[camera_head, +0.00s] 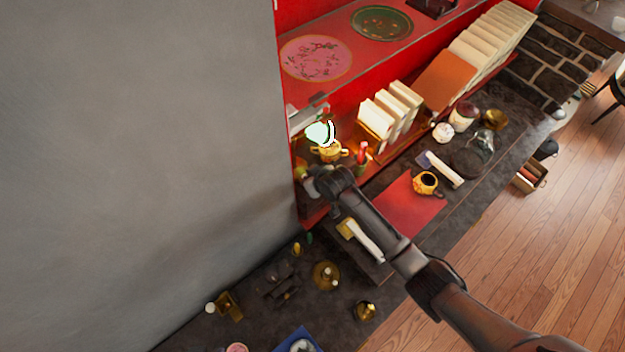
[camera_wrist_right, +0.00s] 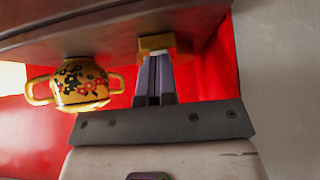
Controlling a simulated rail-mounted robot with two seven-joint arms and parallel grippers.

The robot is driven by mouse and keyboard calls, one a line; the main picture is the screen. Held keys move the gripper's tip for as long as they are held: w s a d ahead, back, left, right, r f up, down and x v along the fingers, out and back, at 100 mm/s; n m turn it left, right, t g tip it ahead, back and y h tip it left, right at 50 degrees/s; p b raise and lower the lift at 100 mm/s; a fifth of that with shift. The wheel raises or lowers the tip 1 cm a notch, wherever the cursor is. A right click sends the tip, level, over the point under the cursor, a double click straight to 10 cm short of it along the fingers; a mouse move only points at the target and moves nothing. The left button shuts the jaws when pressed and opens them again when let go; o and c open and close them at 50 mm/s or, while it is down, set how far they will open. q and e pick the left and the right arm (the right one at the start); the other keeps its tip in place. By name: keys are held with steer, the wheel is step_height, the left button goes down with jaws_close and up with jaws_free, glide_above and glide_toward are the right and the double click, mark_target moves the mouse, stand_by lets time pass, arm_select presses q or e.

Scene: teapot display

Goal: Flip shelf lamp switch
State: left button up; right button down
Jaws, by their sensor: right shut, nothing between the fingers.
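My right gripper (camera_wrist_right: 156,62) is shut with nothing between its fingers. In the right wrist view its fingertips are close to a small gold block (camera_wrist_right: 156,43) under the dark surface at the top; I cannot tell whether they touch it or whether it is the lamp switch. In the head view my right arm reaches in from the lower right, and the wrist end (camera_head: 328,182) hides what lies behind it at the left end of the red shelf (camera_head: 400,50). A bright, glowing white-green shape (camera_head: 317,134) is there, apparently the lamp. My left gripper is not in view.
Cream books (camera_head: 376,115) fill the shelf to the right. A grey wall (camera_head: 140,150) closes the left. A yellow mug (camera_head: 425,183) is on the counter.

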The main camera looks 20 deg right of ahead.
steer(key=shift+w+a+r, duration=0.2)
steer(key=shift+w+r, duration=0.15)
steer(key=shift+r, duration=0.05)
steer(key=shift+w+r, duration=0.1)
steer(key=shift+w, duration=0.1)
steer(key=shift+w+a+r, duration=0.15)
steer(key=shift+w+a, duration=0.1)
steer(key=shift+w, duration=0.1)
steer(key=shift+s, duration=0.2)
steer(key=shift+d, duration=0.1)
step_height(320, 180, up, 5)
steer(key=p, duration=0.5)
steer(key=shift+s+p, duration=0.15)
steer(key=shift+p, duration=0.25)
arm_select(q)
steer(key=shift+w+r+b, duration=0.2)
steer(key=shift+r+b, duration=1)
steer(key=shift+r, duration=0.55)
arm_select(e)
steer(key=s+d+r, duration=0.3)
steer(key=s+r, duration=0.1)
steer(key=s, duration=0.3)
steer(key=shift+s+r, duration=0.25)
steer(key=shift+r, duration=0.15)
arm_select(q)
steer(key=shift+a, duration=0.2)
